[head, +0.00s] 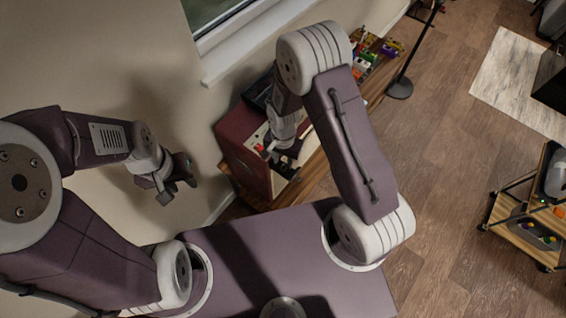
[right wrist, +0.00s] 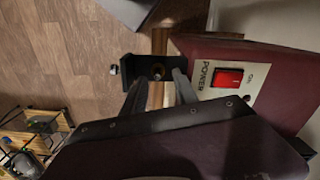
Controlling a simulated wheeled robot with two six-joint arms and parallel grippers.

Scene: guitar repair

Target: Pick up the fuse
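I cannot make out the fuse for certain in either view. The dark red amplifier (head: 245,165) stands against the wall in the head view, and its red power switch (right wrist: 227,78) shows in the right wrist view. My right gripper (head: 284,157) is over the amplifier's panel side; in the right wrist view its two dark fingers (right wrist: 160,92) are apart. A dark block with a small round part (right wrist: 157,71) shows beyond the gap between them; I cannot tell what it is. My left gripper (head: 177,190) hangs open and empty, left of the amplifier.
A wooden bench (head: 312,165) runs along the wall beside the amplifier, with colourful pedals (head: 368,52) at its far end. A black stand (head: 399,88) is on the floor. A wooden cart (head: 530,225) stands at the right. Open floor lies between.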

